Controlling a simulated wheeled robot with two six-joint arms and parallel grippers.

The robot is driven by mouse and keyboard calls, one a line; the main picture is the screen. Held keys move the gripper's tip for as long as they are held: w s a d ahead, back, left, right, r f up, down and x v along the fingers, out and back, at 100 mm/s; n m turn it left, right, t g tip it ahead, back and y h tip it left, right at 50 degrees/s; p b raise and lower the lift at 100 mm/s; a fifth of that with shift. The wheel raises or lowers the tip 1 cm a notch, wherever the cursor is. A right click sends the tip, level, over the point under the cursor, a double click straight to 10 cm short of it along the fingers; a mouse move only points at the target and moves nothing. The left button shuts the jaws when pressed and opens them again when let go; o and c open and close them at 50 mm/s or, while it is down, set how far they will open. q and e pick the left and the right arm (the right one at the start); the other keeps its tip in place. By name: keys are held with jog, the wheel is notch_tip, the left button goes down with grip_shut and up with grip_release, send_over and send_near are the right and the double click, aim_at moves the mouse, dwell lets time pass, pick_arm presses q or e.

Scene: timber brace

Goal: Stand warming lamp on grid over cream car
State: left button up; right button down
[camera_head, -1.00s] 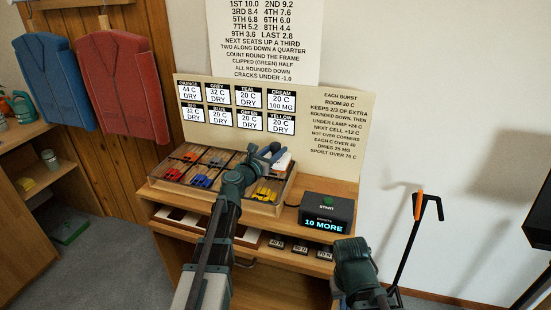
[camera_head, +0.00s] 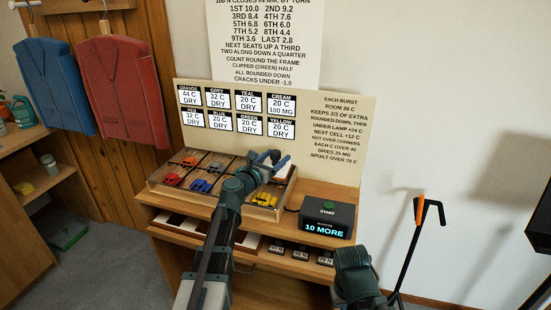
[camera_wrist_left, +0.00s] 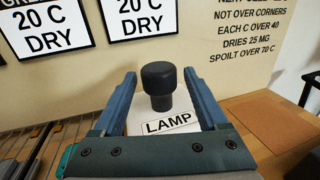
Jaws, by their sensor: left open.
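The warming lamp (camera_wrist_left: 160,119) shows in the left wrist view as a pale body labelled LAMP with a black knob on top. My left gripper (camera_head: 272,159) is open, with its blue fingers on either side of the knob and visible gaps to it. In the head view the gripper is over the far right part of the grid (camera_head: 168,191), a wooden tray of cells holding toy cars. The gripper and arm hide part of the grid there, and I cannot make out the cream car or what the lamp rests on.
A black START box (camera_head: 327,218) reading 10 MORE stands right of the grid on the wooden stand. A board with cards and text (camera_head: 270,125) rises close behind. Lower shelf holds several labelled blocks (camera_head: 300,252). A black stand with an orange part (camera_head: 418,230) is at right.

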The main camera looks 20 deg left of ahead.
pick_arm(q)
jog(key=v, duration=1.2)
jog(key=shift+r, duration=0.1)
jog(key=shift+s, duration=0.1)
